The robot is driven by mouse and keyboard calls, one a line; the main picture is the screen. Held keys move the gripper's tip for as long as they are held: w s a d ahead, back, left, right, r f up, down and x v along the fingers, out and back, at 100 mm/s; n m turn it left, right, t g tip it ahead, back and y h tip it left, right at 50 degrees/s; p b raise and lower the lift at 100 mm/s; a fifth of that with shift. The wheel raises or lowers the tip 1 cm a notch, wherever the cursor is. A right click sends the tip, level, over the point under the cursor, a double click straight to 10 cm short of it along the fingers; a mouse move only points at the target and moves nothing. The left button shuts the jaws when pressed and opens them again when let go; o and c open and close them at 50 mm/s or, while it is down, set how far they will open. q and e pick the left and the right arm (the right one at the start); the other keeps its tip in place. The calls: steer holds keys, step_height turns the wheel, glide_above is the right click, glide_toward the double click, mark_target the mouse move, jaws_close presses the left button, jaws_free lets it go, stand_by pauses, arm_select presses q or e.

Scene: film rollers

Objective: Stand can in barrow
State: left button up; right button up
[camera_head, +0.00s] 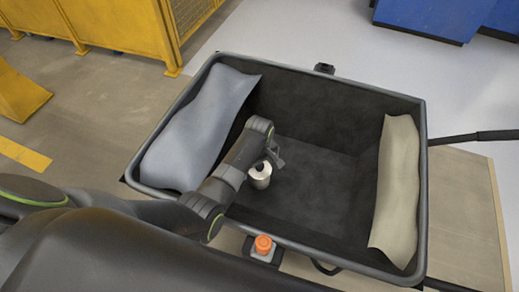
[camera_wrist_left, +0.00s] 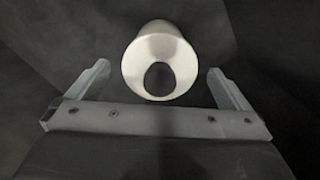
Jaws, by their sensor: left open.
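A white can (camera_head: 260,176) stands upright, as far as I can tell, on the dark floor of the barrow (camera_head: 330,170), toward its left front part. In the left wrist view the can (camera_wrist_left: 160,50) shows as a pale cylinder with a dark round opening, just beyond and between the fingers. My left gripper (camera_head: 272,162) is inside the barrow beside the can; its fingers (camera_wrist_left: 158,85) are spread wide, with a visible gap on each side of the can. Part of the can is hidden by the gripper in the head view. My right gripper is not in view.
A grey-blue sack (camera_head: 200,125) leans along the barrow's left wall, and a beige sack (camera_head: 396,190) along its right wall. An orange knob (camera_head: 263,243) sits outside the front rim. The barrow's middle floor is clear. Yellow cage-like furniture (camera_head: 120,25) stands behind left.

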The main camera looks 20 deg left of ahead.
arm_select(q)
step_height(320, 180, up, 7)
steer(key=shift+f+p, duration=0.1)
steer(key=shift+p, duration=0.95)
steer(key=shift+r, duration=0.95)
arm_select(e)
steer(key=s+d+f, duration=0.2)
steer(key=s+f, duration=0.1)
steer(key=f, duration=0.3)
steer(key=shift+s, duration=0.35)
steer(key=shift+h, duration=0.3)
